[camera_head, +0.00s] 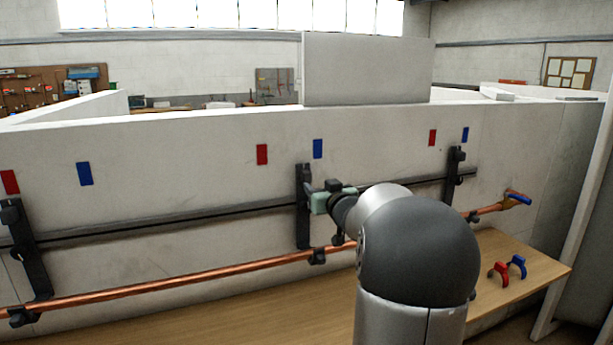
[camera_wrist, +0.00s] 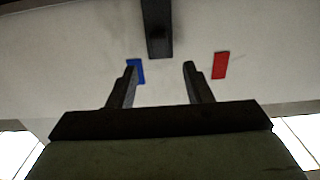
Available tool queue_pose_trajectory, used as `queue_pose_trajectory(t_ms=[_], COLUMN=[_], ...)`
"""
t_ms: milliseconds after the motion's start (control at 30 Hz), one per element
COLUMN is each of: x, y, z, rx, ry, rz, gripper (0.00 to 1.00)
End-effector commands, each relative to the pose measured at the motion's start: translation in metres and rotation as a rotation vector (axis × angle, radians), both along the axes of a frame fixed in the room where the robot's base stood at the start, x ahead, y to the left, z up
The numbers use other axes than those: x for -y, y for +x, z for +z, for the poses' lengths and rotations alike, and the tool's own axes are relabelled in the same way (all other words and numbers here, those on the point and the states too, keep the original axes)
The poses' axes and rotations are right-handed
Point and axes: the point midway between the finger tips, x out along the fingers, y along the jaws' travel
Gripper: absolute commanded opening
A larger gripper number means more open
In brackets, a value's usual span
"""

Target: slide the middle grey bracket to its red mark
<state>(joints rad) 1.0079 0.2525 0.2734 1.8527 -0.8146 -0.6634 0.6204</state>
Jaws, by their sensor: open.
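The middle grey bracket (camera_head: 303,210) stands upright on the dark rail, with the copper pipe passing at its lower end. On the wall above are a red mark (camera_head: 262,154) to its left and a blue mark (camera_head: 318,149) to its right; the bracket is nearer the blue one. My gripper (camera_head: 310,189) is at the bracket's upper part, partly hidden by my arm. In the wrist view my gripper (camera_wrist: 160,68) is open, with the bracket's end (camera_wrist: 158,30) centred beyond the fingers and no clear contact. There the blue mark (camera_wrist: 138,72) is left, the red mark (camera_wrist: 220,65) right.
The rail (camera_head: 180,222) and copper pipe (camera_head: 180,283) run along the wall. Other brackets stand at left (camera_head: 28,250) and right (camera_head: 451,175), each with red and blue marks above. Below is a wooden bench (camera_head: 506,256) with a red clip (camera_head: 499,273) and a blue clip (camera_head: 517,266).

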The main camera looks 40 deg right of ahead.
Motion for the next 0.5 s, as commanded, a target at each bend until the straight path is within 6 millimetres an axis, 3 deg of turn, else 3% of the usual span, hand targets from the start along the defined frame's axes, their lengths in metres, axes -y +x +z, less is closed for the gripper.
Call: queue_pose_trajectory(t_ms=[200, 500], x=[0.013, 0.024], y=[0.048, 0.088], z=[0.001, 0.000], rx=[0.001, 0.001], ry=[0.003, 0.002], rz=[0.002, 0.001], gripper=[0.45, 0.45])
